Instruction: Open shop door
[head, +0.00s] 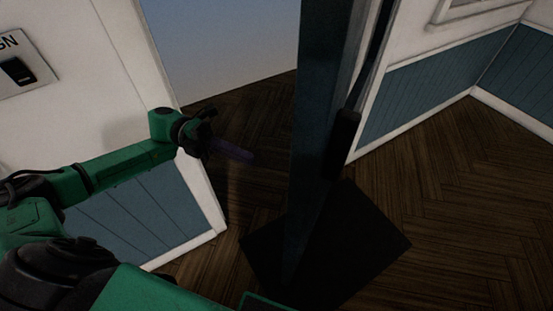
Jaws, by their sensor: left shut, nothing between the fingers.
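The blue shop door (312,130) stands nearly edge-on in the middle of the head view. It is swung open, with a clear gap between it and the white frame edge (165,75) on the left. A black handle (344,142) is on the door's right-hand side. My left gripper (203,133) is shut and empty in the gap, left of the door and apart from it. A dim purple bar extends from it to the right; I cannot tell what it is. My right gripper is not in view.
A white and blue wall (165,205) with a sign (22,65) is on the left, close to my left arm. A dark flat rectangle (365,245) lies at the door's foot. Wooden floor (460,190) is clear on the right, up to another panelled wall (430,90).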

